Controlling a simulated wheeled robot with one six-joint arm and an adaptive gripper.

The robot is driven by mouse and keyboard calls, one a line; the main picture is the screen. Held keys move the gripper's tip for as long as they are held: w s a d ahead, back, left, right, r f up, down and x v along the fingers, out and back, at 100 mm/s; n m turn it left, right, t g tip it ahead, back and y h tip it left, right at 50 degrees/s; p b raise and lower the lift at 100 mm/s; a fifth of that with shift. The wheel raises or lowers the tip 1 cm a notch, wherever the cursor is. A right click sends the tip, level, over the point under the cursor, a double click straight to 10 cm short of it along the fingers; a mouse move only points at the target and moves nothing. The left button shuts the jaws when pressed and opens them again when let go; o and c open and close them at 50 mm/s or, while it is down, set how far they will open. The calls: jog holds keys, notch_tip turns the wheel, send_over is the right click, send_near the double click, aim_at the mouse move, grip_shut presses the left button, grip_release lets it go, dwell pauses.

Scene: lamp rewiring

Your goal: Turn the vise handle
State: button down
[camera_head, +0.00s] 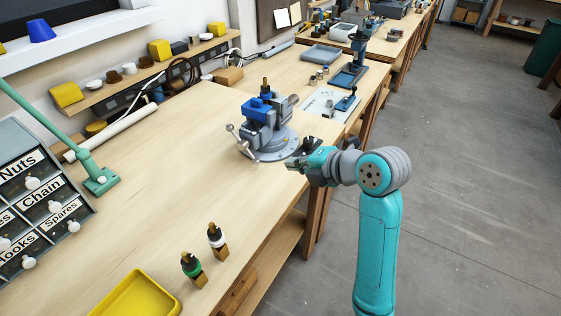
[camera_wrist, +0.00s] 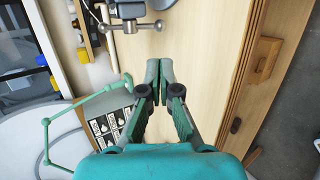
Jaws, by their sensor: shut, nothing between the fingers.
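The vise (camera_head: 268,128) stands on the wooden bench on a round grey base, with blue jaw parts and a brass-coloured piece upright at its top. Its handle (camera_head: 241,142) is a thin metal bar with ball ends, tilted, on the vise's left front side. In the wrist view the handle (camera_wrist: 131,25) lies across the top, beyond my fingertips and a little left of them. My gripper (camera_head: 296,161) is just right of the vise base in the head view. In the wrist view my gripper (camera_wrist: 160,70) has its fingertips together, empty, apart from the handle.
Two small bulb-holder-like pieces, one white-topped (camera_head: 217,241) and one green-topped (camera_head: 193,268), stand near the bench's front edge by a yellow tray (camera_head: 137,294). A labelled drawer cabinet (camera_head: 36,205) and green lamp arm (camera_head: 62,140) are at left. The bench's middle is clear.

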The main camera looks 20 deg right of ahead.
send_over(261, 173)
jog(key=s, duration=0.1)
jog(key=f, duration=0.6)
jog(key=shift+s+d+f, duration=0.1)
jog(key=shift+d+f, duration=0.25)
jog(key=shift+f, duration=0.1)
jog(key=shift+f+t+y, duration=0.3)
jog(key=shift+f+t, duration=0.1)
jog(key=shift+w+a+f+t+y, duration=0.3)
jog(key=shift+f+t+y, duration=0.2)
jog(key=shift+t, duration=0.3)
jog(key=shift+w+a+f, duration=0.15)
jog(key=shift+w+f, duration=0.2)
jog(key=shift+f, duration=0.05)
